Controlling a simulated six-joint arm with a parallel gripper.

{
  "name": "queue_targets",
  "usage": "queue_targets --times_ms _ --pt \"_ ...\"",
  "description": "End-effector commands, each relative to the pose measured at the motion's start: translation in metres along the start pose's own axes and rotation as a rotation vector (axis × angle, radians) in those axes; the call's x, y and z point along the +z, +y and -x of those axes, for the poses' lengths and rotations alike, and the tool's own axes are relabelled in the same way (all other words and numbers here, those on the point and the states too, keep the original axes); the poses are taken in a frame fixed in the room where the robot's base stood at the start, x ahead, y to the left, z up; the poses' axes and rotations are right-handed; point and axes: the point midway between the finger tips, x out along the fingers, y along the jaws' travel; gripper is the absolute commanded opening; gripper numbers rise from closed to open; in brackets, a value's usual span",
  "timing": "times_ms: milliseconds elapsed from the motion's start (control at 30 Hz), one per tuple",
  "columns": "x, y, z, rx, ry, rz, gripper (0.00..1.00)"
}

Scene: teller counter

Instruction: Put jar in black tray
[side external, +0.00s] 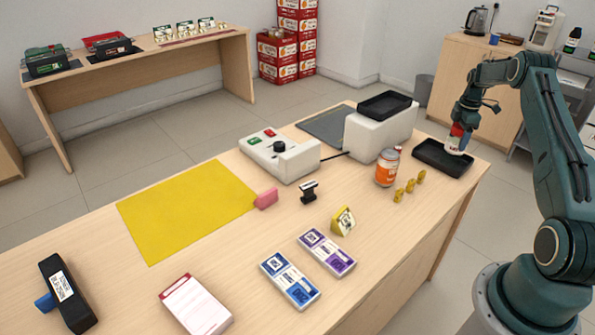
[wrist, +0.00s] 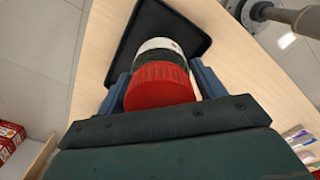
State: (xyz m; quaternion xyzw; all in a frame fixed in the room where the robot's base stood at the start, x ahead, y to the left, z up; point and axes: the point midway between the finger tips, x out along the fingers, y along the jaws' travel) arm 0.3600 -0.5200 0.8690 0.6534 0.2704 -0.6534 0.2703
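A jar with a red lid and a pale body (side external: 455,142) is held over the black tray (side external: 428,157) at the far right end of the counter. My gripper (side external: 462,126) is shut on the jar, with a finger on each side of it. In the wrist view the red lid (wrist: 159,86) faces the camera between the fingers, and the black tray (wrist: 190,25) shows beyond it. The jar's bottom is low at the tray; I cannot tell whether it touches the tray floor.
A yellow mat (side external: 187,209) lies on the counter's left half. The counter's right edge is close to the tray.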

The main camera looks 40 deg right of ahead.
Motion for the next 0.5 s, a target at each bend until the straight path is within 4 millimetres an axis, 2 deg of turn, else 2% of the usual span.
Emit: queue_targets --times_ms 33,67,500 --pt "0.0 -0.0001 -0.0001 0.0 0.0 0.0 0.79" --pt "0.0 -0.0001 -0.0001 0.0 0.0 0.0 0.83" --pt "0.0 0.0001 0.0047 0.001 0.0 0.0 0.83"
